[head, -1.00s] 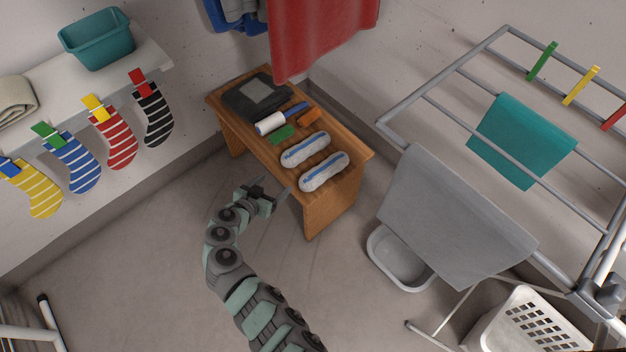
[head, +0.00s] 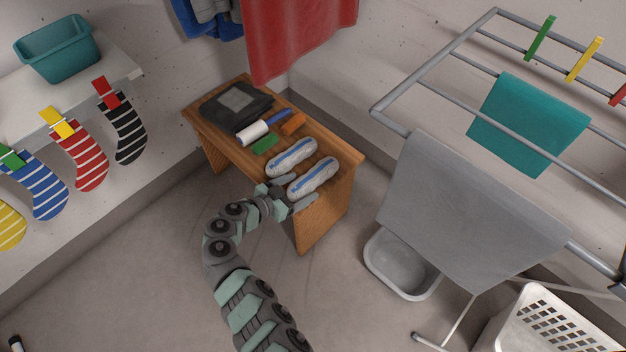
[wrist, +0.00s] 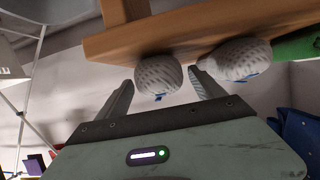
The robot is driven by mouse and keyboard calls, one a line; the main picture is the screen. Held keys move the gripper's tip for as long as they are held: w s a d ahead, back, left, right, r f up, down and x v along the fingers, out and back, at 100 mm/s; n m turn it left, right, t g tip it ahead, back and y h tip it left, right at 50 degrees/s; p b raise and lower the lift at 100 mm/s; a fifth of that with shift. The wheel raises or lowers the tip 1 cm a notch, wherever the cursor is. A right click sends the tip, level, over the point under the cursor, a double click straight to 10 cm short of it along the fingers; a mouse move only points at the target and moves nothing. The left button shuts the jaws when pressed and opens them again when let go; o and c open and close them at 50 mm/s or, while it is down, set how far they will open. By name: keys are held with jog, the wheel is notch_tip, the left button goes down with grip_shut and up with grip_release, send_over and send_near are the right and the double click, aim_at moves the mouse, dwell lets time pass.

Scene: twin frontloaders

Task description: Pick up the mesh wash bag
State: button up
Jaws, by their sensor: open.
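Two white mesh wash bags with blue stripes lie side by side on the wooden bench, the front one (head: 316,176) and the back one (head: 291,157). My gripper (head: 293,192) is open at the bench's near edge, by the near end of the front bag. In the wrist view, which looks upside down, the rounded mesh end of the front bag (wrist: 158,72) shows between the fingers of my gripper (wrist: 162,82). The back bag (wrist: 244,60) shows beyond the right finger. I cannot tell whether a finger touches either bag.
A drying rack with a grey cloth (head: 460,215) stands right.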

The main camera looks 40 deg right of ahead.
jog(key=x, duration=0.3)
jog(key=shift+d+f+b, duration=0.1)
jog(key=shift+d+b, duration=0.1)
jog(key=shift+b, duration=0.1)
jog(key=shift+a, duration=0.1)
jog(key=c, duration=1.5)
jog(key=shift+c, duration=0.2)
